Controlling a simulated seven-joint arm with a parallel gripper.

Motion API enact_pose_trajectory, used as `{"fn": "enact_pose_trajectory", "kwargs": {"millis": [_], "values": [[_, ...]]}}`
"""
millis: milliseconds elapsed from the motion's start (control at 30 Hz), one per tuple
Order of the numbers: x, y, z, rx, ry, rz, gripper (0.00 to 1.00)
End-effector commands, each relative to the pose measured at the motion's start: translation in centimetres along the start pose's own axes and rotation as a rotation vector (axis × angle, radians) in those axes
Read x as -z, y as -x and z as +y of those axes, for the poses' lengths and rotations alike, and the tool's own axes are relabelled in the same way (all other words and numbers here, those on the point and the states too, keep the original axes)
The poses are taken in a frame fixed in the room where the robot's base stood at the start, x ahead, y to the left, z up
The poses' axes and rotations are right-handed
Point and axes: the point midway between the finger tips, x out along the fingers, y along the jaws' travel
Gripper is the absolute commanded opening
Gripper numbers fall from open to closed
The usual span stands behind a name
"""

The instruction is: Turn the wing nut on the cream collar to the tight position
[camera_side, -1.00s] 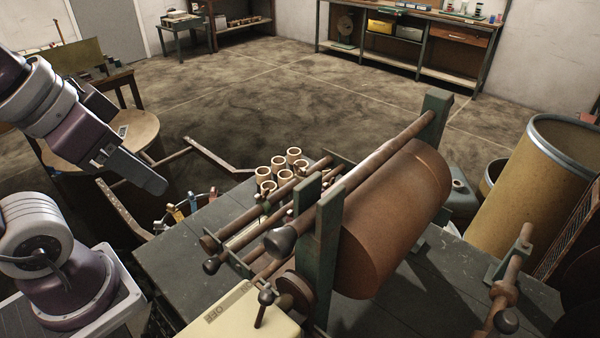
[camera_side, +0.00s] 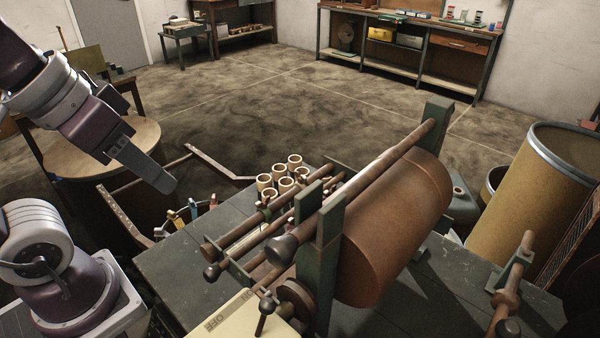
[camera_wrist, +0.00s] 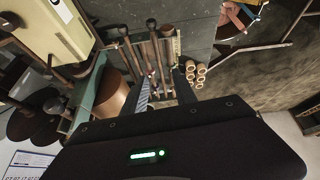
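The winding machine's rods (camera_side: 275,228) lie across the dark bench beside a large brown roll. Small fittings sit on the rods, but I cannot tell which is the cream collar, nor make out its wing nut or how it is turned. My gripper (camera_side: 164,184) hangs to the left of the rods in the side view, above the bench's left edge and touching nothing. In the wrist view my gripper (camera_wrist: 163,80) has its two fingers apart and empty, with the rods (camera_wrist: 155,55) showing between and beyond them.
Several tan rings (camera_side: 294,161) stand on the bench behind the rods. The brown roll (camera_side: 395,225) and its green posts (camera_side: 318,235) rise to the right. A cream box marked OFF (camera_side: 225,318) is at the front. A dark bent frame (camera_side: 215,164) stands beyond the bench.

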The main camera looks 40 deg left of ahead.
Motion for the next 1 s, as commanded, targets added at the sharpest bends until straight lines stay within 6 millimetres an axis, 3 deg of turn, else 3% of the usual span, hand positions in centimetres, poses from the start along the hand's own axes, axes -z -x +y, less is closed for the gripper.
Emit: {"fn": "enact_pose_trajectory", "kwargs": {"millis": [67, 167, 267, 300, 400, 500, 600, 767, 1000], "values": [[3.7, -0.2, 0.2, -0.031, 0.155, -0.066, 0.33], [10.0, -2.3, 0.2, -0.038, 0.454, -0.181, 0.33], [15.9, -6.7, -0.4, 0.017, 0.745, -0.278, 0.33], [17.8, -9.0, -0.7, 0.055, 0.854, -0.308, 0.33], [21.3, -15.1, -1.4, 0.167, 1.081, -0.353, 0.33], [23.0, -20.4, -1.8, 0.27, 1.233, -0.363, 0.33], [23.5, -23.7, -1.9, 0.336, 1.314, -0.359, 0.33], [23.2, -26.0, -2.0, 0.367, 1.351, -0.356, 0.33], [21.1, -30.0, -2.3, 0.366, 1.35, -0.356, 0.33]]}}
